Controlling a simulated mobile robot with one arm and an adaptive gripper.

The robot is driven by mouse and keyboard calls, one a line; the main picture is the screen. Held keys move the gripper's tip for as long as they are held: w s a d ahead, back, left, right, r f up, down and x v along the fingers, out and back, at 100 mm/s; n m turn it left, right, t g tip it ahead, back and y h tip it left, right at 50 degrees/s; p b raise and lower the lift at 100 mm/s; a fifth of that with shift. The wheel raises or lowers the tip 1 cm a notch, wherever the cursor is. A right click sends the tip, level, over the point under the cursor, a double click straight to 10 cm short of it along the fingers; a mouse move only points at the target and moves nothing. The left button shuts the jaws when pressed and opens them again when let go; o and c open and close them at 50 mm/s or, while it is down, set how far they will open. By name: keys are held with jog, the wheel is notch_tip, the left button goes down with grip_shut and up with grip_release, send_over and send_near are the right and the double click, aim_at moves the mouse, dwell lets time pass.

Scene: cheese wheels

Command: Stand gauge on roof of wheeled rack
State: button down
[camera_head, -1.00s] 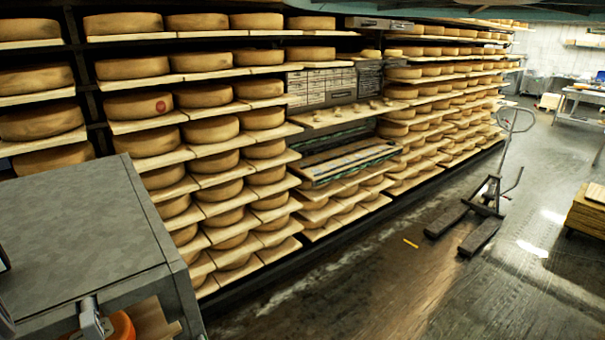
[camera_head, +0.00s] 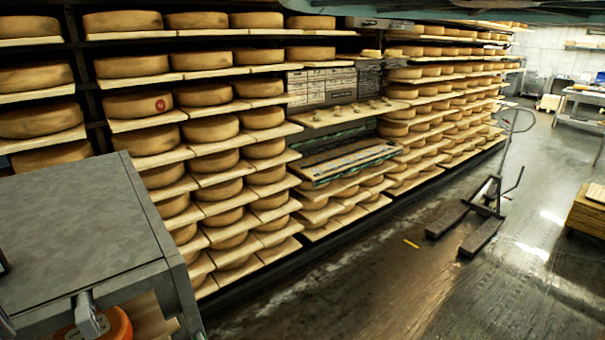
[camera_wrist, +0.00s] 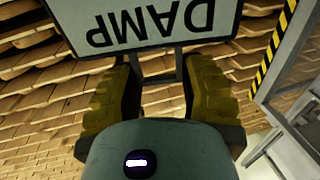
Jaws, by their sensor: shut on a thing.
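The gauge (camera_wrist: 150,25) is a pale sign-like plate reading "DAMP", upside down at the top of the wrist view, with a thin stem below it. My gripper (camera_wrist: 156,72) has dark yellow fingers on both sides of the stem and is shut on the gauge. The wheeled rack (camera_head: 75,215) appears to be the grey cabinet at the lower left of the head view. Its flat grey roof looks bare. Its wheels are out of view. Neither the gauge nor my gripper can be made out in the head view.
Tall shelving (camera_head: 215,155) full of cheese wheels runs behind the rack. A pallet jack (camera_head: 490,195) stands on the open floor at right. A wooden stack (camera_head: 588,210) is at the right edge. The wrist view shows a black-and-yellow striped post (camera_wrist: 273,50) at right.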

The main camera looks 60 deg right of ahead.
jog(key=shift+f+b, duration=0.2)
jog(key=shift+b, duration=0.1)
jog(key=shift+c, duration=2.3)
grip_release()
